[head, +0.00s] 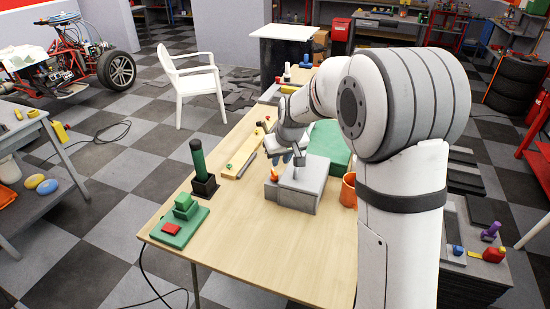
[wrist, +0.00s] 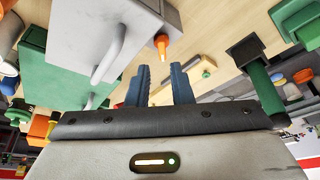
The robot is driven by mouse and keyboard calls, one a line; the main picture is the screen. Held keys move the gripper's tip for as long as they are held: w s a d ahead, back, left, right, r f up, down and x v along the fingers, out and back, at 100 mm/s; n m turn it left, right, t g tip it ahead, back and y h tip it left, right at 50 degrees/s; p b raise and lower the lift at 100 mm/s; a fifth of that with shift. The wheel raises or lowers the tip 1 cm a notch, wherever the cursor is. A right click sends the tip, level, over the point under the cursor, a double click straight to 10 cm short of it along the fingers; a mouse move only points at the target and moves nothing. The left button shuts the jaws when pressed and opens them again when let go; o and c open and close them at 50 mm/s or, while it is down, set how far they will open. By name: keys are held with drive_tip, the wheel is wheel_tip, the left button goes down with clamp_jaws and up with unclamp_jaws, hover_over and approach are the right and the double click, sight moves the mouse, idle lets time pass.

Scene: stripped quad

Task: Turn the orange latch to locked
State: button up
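The orange latch (head: 274,176) is small and sits at the left side of a grey box (head: 292,196) on the wooden table. In the wrist view the latch (wrist: 161,46) points toward my gripper, beside the grey box (wrist: 100,28) with its pale bar handle. My gripper (head: 292,158) hangs close to the box, just behind the latch in the head view. Its two blue fingers (wrist: 160,72) are spread apart with nothing between them. The latch appears beyond the fingertips, roughly in line with the gap, and apart from them. Its exact turn angle is hard to tell.
An orange cup (head: 348,192) stands right of the box, and a green case (head: 330,148) lies behind it. A green cylinder on a black base (head: 203,186) and a green block with a red button (head: 180,228) stand left. The table front (head: 270,250) is clear.

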sight(274, 172)
drive_tip(key=shift+w+a+f, duration=0.15)
drive_tip(key=shift+w+a, duration=0.1)
drive_tip(key=shift+w, duration=0.15)
drive_tip(key=p+x, duration=0.2)
drive_tip(key=x, duration=0.6)
drive_tip(key=shift+c, duration=0.6)
clamp_jaws()
